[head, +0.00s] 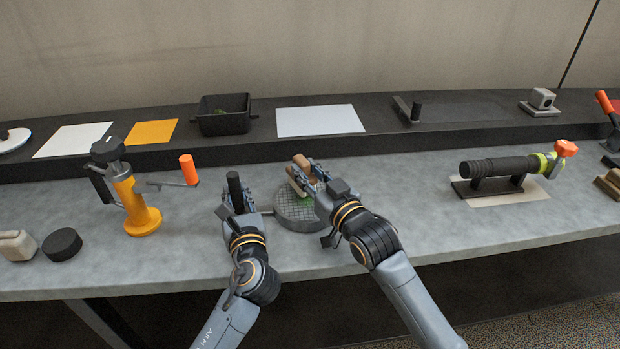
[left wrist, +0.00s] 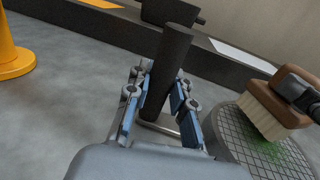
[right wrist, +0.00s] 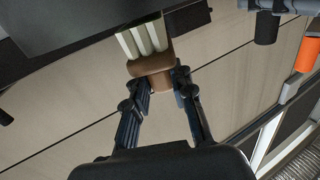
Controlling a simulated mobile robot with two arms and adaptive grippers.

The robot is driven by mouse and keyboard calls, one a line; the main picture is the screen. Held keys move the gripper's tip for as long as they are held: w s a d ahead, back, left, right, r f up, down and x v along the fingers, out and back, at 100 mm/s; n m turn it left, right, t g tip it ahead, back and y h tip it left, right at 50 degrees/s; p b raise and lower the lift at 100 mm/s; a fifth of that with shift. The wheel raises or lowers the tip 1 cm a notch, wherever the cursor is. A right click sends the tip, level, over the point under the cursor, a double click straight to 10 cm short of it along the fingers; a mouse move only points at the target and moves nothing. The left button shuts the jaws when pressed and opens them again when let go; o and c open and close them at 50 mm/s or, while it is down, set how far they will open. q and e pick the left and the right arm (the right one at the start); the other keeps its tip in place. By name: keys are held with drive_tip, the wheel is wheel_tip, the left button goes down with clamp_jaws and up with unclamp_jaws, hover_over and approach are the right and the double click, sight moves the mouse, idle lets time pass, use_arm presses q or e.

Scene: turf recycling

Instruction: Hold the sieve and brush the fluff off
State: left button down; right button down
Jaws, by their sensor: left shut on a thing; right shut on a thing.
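The sieve (head: 297,221) is a round grey mesh disc on the bench, with green fluff on its mesh; it also shows in the left wrist view (left wrist: 235,140). Its upright black handle (left wrist: 168,65) stands between the fingers of my left gripper (head: 240,204), which is shut on it. My right gripper (head: 312,184) is shut on a brush with a brown wooden back (head: 301,161) and pale bristles (left wrist: 262,117). The brush is over the sieve, bristles toward the mesh. I cannot tell whether they touch. Part of the sieve is hidden by my right gripper.
A yellow stand with an orange-handled crank (head: 140,207) is left of my left gripper. A black puck (head: 62,244) lies further left. A black tray (head: 224,115) and white sheet (head: 320,120) are on the raised back shelf. A black tube on a cradle (head: 498,167) is at right.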

drive_tip(key=shift+w+f, duration=0.4)
drive_tip(key=shift+f, duration=0.2)
drive_tip(key=shift+r, duration=0.15)
use_arm(q)
drive_tip(key=shift+w+a+f, duration=0.15)
drive_tip(key=shift+w+f, duration=0.05)
drive_tip(key=shift+w, duration=0.05)
use_arm(e)
drive_tip(key=shift+s+f, duration=0.3)
use_arm(q)
drive_tip(key=shift+w, duration=0.1)
use_arm(e)
drive_tip(key=shift+s, duration=0.3)
drive_tip(key=shift+s+d+r, duration=0.1)
drive_tip(key=shift+s+d, duration=0.05)
drive_tip(key=shift+s, duration=0.8)
drive_tip(key=shift+s+d, duration=0.15)
drive_tip(key=shift+s, duration=1.2)
use_arm(q)
drive_tip(key=shift+s, duration=0.2)
use_arm(e)
drive_tip(key=shift+s+d+r, duration=0.15)
drive_tip(key=shift+s+r, duration=0.2)
drive_tip(key=shift+s, duration=0.2)
